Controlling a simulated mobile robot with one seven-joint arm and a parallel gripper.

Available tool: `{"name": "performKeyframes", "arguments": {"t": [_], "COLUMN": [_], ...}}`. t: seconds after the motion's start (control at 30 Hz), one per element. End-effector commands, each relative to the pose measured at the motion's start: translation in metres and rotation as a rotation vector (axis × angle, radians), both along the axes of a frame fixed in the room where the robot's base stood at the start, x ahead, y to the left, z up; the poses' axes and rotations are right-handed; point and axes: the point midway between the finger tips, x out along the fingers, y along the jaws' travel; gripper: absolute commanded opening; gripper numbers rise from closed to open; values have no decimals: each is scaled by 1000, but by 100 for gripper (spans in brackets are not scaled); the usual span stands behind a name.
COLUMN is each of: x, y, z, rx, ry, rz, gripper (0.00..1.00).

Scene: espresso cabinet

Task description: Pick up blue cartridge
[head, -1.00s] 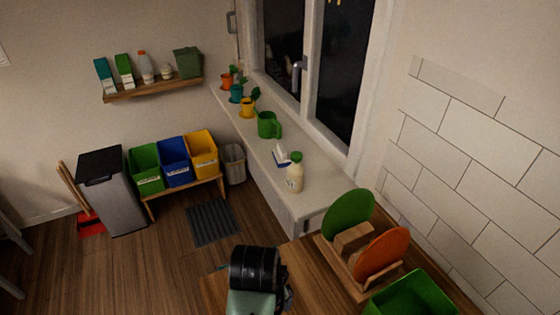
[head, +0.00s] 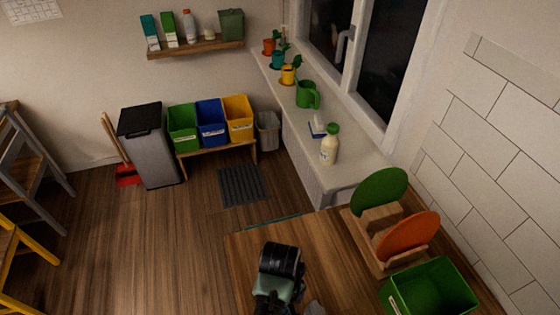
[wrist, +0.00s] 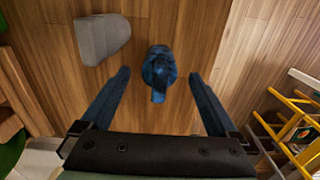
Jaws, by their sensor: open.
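The blue cartridge (wrist: 158,72) shows in the wrist view as a small dark blue, rounded piece on a wooden surface, with a narrower end toward my gripper. My gripper (wrist: 160,76) is open, one finger on each side of it in the picture. Nothing is held, and I cannot tell the height of the fingertips above the surface. In the head view, my arm's end stands over the wooden counter (head: 245,255); the fingers and the cartridge are hidden there.
A grey rounded block (wrist: 102,40) lies left of the cartridge in the wrist view. In the head view, a green bin (head: 430,290) and a rack with green and orange plates (head: 408,238) stand right of my arm. A cream bottle (head: 329,150) stands on the windowsill.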

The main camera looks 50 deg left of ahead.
Motion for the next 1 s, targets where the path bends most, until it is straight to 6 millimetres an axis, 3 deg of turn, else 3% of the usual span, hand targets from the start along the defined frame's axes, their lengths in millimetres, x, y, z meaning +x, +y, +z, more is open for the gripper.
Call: {"name": "performKeyframes", "arguments": {"t": [0.2, 0.5, 1.0], "x": [0, 0, 0], "y": [0, 0, 0], "z": [-23, -27, -26], "rx": [-1, 1, 1], "ry": [2, -1, 0], "rz": [0, 0, 0], "gripper": [95, 93, 3]}}
